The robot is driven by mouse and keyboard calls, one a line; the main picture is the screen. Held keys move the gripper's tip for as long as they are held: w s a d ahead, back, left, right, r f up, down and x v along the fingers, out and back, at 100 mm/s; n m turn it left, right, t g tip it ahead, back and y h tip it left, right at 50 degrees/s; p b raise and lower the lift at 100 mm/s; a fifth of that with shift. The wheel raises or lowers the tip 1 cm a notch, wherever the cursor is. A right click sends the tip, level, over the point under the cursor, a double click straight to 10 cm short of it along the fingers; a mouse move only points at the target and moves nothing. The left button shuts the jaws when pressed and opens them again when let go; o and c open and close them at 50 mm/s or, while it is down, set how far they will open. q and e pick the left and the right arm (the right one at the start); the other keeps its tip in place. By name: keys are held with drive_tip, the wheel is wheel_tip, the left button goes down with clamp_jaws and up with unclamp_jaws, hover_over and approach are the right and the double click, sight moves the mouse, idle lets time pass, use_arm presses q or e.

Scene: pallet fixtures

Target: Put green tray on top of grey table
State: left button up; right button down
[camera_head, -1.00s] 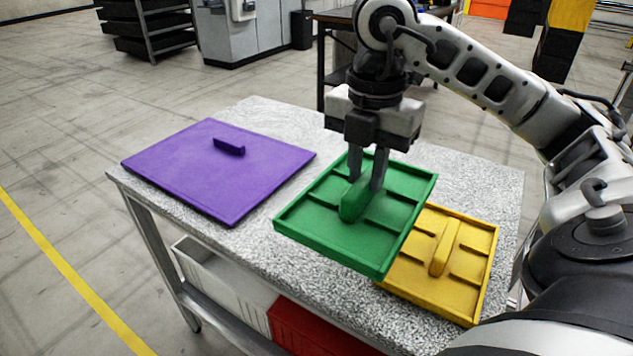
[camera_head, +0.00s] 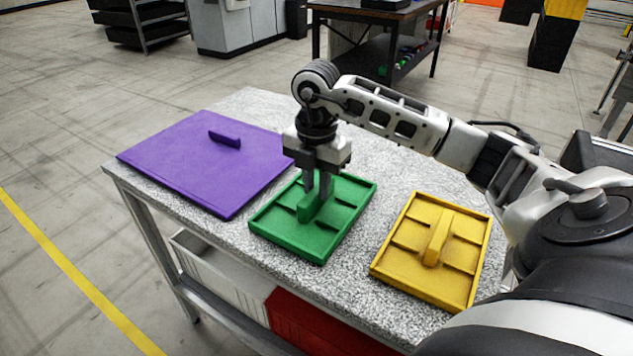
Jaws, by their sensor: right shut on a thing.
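The green tray (camera_head: 337,219) is a shallow square with a raised central handle and low ribs. It is at the middle of the grey speckled table (camera_head: 388,160), between the purple and yellow pieces, and looks level and at or very near the surface. I cannot tell whether it touches fully. My right gripper (camera_head: 318,193) points down and is shut on the tray's handle. My left gripper is not in view.
A purple flat panel (camera_head: 190,165) with a small handle lies on the table's left part. A yellow tray (camera_head: 412,252) lies to the right. A white bin (camera_head: 215,280) and a red bin (camera_head: 310,322) sit under the table. Speckled surface is free behind the green tray.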

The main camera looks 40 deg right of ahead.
sight(316, 189)
drive_tip(key=shift+f, duration=0.2)
drive_tip(key=c, duration=1.3)
unclamp_jaws()
wheel_tip(316, 189, up, 12)
drive_tip(key=p, duration=0.1)
drive_tip(key=shift+r+p, duration=0.2)
drive_tip(key=shift+p, duration=0.2)
